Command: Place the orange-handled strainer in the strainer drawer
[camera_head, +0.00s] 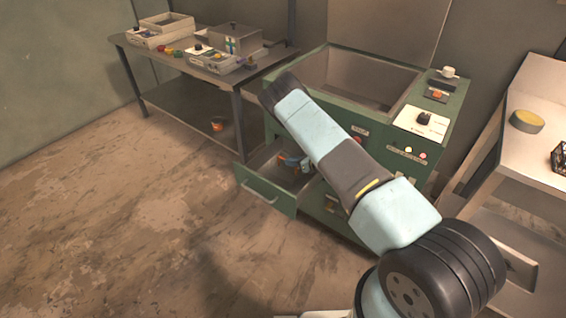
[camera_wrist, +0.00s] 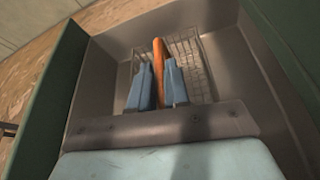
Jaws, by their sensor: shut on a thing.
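In the wrist view, my gripper (camera_wrist: 158,88) has its two blue fingers closed around the orange handle of the strainer (camera_wrist: 158,58). A wire mesh basket (camera_wrist: 190,62) shows at the handle, inside the grey drawer; I cannot tell how firmly it rests on the drawer bottom. The open strainer drawer (camera_head: 265,190) juts from the green cabinet at its lower left in the head view. The drawer's grey inner wall (camera_wrist: 262,70) shows in the wrist view. In the head view, my arm hides part of the drawer, and the gripper shows only partly inside it.
The green cabinet (camera_head: 452,105) has an open chamber on top and control knobs at right. A metal table (camera_head: 190,60) with boxes stands at back left. A white table (camera_head: 535,150) with a yellow round thing (camera_head: 526,121) is at right.

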